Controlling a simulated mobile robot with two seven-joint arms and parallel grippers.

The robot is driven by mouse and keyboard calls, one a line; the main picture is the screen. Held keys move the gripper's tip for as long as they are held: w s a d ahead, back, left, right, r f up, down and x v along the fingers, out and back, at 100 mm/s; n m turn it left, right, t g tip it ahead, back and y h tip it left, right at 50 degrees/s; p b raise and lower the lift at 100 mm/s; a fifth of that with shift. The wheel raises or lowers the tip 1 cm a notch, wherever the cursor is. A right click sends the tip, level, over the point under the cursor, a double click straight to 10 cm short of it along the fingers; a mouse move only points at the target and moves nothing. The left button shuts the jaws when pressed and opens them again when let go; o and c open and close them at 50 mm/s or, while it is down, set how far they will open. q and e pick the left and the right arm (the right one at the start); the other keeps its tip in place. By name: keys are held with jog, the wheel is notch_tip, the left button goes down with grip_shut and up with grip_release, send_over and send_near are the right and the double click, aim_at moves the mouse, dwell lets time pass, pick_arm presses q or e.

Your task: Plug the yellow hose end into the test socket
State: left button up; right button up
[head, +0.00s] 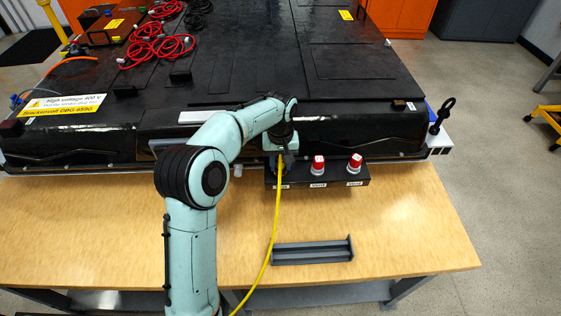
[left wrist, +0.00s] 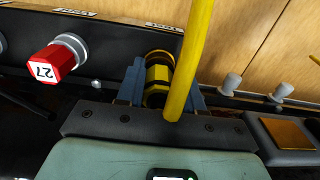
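The yellow hose end (left wrist: 157,76), with yellow and black bands, sits between the blue fingers of my left gripper (left wrist: 160,90), which looks shut on it. In the head view my left gripper (head: 283,160) is over the left end of the black socket block (head: 335,180). The yellow hose (head: 272,232) hangs from it toward the bottom. The hose end points at the block; its tip meets the block's left position, and I cannot tell whether it is seated. The socket there is hidden. My right gripper is not in view.
Two red-capped fittings (head: 318,165) (head: 354,162) stand on the block right of my gripper; one shows "27" in the wrist view (left wrist: 45,63). A grey rack (head: 312,250) lies on the wooden table (head: 400,235). The black battery pack (head: 240,85) is behind; the table's right side is clear.

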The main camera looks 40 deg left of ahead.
aim_at(281, 158)
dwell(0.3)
pick_arm(q)
jog(key=o, duration=1.1)
jog(key=shift+r, duration=0.15)
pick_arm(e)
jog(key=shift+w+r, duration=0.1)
pick_arm(q)
jog(key=shift+r+p, duration=0.8)
jog(key=shift+r, duration=0.45)
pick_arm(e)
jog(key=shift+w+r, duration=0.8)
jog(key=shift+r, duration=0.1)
pick_arm(q)
jog(key=shift+r, duration=0.2)
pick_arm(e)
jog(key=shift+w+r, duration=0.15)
